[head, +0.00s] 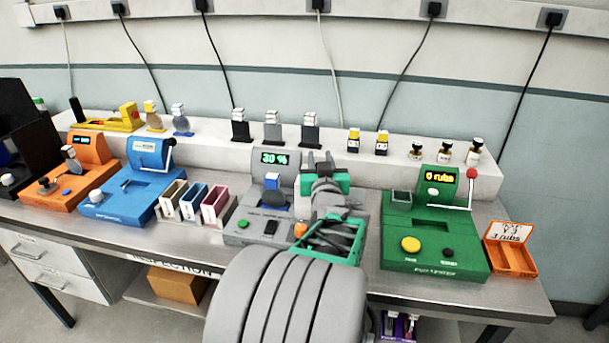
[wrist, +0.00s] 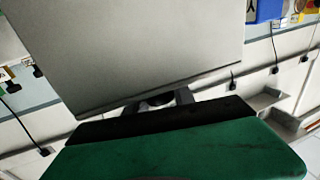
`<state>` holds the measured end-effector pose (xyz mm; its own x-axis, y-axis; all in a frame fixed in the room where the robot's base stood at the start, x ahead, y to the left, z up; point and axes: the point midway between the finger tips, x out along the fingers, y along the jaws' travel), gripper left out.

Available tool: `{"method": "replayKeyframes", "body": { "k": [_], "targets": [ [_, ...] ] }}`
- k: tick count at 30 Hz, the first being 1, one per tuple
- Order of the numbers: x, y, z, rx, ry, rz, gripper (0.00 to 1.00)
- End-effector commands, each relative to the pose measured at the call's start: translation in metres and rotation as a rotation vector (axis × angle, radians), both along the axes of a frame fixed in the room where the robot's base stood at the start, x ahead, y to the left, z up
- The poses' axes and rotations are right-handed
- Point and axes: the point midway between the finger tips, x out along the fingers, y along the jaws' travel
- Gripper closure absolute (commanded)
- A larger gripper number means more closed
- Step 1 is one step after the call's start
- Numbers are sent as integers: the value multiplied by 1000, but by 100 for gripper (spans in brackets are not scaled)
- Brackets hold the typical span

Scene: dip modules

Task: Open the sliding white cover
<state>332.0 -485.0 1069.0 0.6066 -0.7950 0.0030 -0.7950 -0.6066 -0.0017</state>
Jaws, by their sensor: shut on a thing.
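The grey module (head: 252,226) with a lit "30 %" display stands in the middle of the bench. My gripper (head: 316,166) is over its right side, with dark fingers in front of a green-grey body. In the wrist view a large flat pale panel, apparently the white cover (wrist: 130,45), fills the upper left. My gripper (wrist: 155,102) meets its lower edge with the jaws closed on it. The exact contact is partly hidden. In the head view my arm and gripper hide the cover.
A green module (head: 430,262) with a red-tipped lever stands close on the right. Three small bins (head: 214,203) and a blue module (head: 125,205) stand to the left. Several small bottles and blocks line the back ledge (head: 345,160).

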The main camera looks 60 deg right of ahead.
Motion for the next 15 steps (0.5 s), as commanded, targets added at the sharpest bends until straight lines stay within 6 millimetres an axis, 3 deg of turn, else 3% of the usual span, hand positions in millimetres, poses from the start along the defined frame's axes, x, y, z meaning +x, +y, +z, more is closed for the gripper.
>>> {"method": "replayKeyframes", "body": {
  "k": [10, 11, 15],
  "targets": [
    [8, 5, 2, 0, 2, 20, 100],
    [8, 6, 2, -1, 2, 21, 68],
    [8, 6, 2, 0, 1, 21, 56]
  ]
}}
